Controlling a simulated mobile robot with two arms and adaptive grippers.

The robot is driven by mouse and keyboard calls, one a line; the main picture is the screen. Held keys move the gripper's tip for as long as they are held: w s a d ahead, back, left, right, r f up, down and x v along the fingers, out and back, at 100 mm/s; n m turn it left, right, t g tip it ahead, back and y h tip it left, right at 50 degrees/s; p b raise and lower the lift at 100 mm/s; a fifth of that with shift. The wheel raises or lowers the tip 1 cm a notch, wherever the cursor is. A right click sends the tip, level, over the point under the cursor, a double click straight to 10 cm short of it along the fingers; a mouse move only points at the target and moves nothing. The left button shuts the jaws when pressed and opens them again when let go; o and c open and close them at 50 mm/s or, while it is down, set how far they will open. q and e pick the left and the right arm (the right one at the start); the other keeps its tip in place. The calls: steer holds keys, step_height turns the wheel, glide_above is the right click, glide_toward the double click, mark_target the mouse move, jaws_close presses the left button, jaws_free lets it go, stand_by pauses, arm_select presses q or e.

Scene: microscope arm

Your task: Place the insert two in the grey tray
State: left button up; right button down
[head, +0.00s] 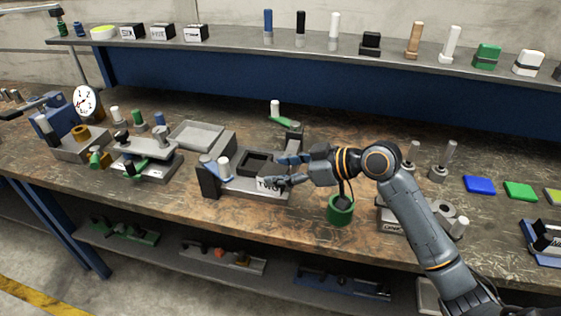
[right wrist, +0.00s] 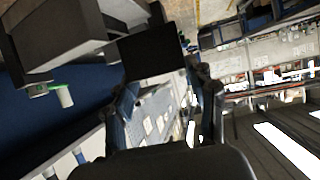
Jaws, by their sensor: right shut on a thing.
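My right gripper (head: 281,171) reaches in from the right over the fixture in the middle of the bench and is shut on insert two. Insert two is a dark block with a white label reading "TWO" (head: 268,184). In the right wrist view its black face (right wrist: 155,50) shows at the fingertips. It is at the fixture; whether it touches it or is clear of it I cannot tell. The grey tray (head: 196,135) is shallow, appears empty and lies farther back to the left of the gripper. My left gripper is not in view.
The grey fixture (head: 232,190) has dark uprights and a white pin. A grey block stands between it and the tray. A green cup (head: 340,210) stands below my right wrist. Another fixture (head: 146,165) is left of the tray. A shelf (head: 230,43) with several parts runs behind.

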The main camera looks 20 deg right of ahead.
steer(key=s+f+m+t+h, duration=0.4)
steer(key=s+f+m+h, duration=0.4)
steer(key=s, duration=0.4)
steer(key=shift+s+f+m+h, duration=0.2)
steer(key=shift+f+m+h, duration=0.05)
steer(key=shift+m+h, duration=0.45)
